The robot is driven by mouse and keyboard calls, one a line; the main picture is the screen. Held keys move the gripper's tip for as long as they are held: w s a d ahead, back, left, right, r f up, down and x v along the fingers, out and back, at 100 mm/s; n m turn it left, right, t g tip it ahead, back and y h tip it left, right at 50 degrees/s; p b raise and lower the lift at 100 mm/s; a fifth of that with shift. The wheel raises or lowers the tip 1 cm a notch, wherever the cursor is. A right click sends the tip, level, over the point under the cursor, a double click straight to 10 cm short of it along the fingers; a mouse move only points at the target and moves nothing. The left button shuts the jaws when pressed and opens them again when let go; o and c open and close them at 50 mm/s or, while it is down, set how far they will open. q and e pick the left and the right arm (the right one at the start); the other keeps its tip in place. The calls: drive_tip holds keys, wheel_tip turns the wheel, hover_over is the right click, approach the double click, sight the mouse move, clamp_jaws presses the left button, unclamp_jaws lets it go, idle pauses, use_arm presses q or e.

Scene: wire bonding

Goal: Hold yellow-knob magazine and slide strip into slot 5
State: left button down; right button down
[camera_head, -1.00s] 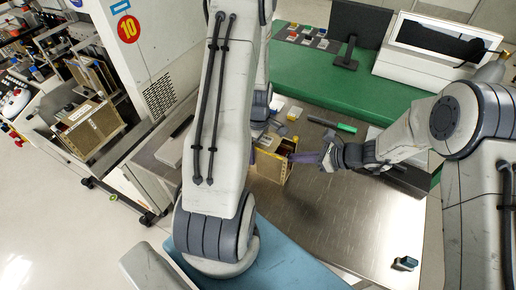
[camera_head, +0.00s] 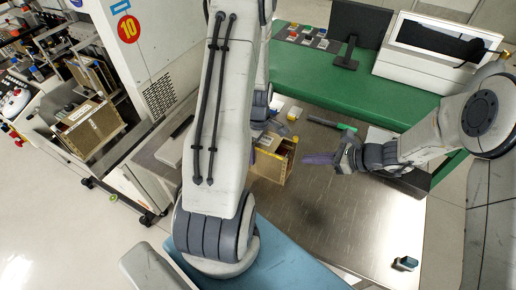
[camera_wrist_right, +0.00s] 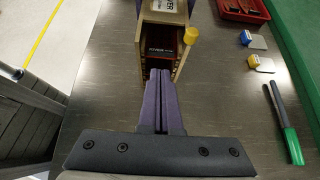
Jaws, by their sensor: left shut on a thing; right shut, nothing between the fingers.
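The yellow-knob magazine (camera_head: 270,166) is a gold, open-ended box standing on the steel table. In the right wrist view its open end (camera_wrist_right: 144,52) faces me, with the yellow knob (camera_wrist_right: 191,35) at its right side. Dark, red-edged material with lettering (camera_wrist_right: 163,46) shows inside; I cannot tell which slot it is in. My left gripper (camera_head: 274,128) is at the magazine's far side, shut on it and mostly hidden behind my arm. My right gripper (camera_head: 306,159) is shut and empty, its purple fingertips (camera_wrist_right: 160,73) pointing at the open end, a short gap away in the head view.
A red tray (camera_wrist_right: 240,8) is farther back. A small dark-blue object (camera_head: 405,263) lies near the table's front edge.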

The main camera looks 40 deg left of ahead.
use_arm(q)
unclamp_jaws()
drive_tip(key=shift+r, duration=0.1)
wheel_tip(320, 180, up, 12)
drive_tip(key=shift+f, duration=0.1)
idle(0.4)
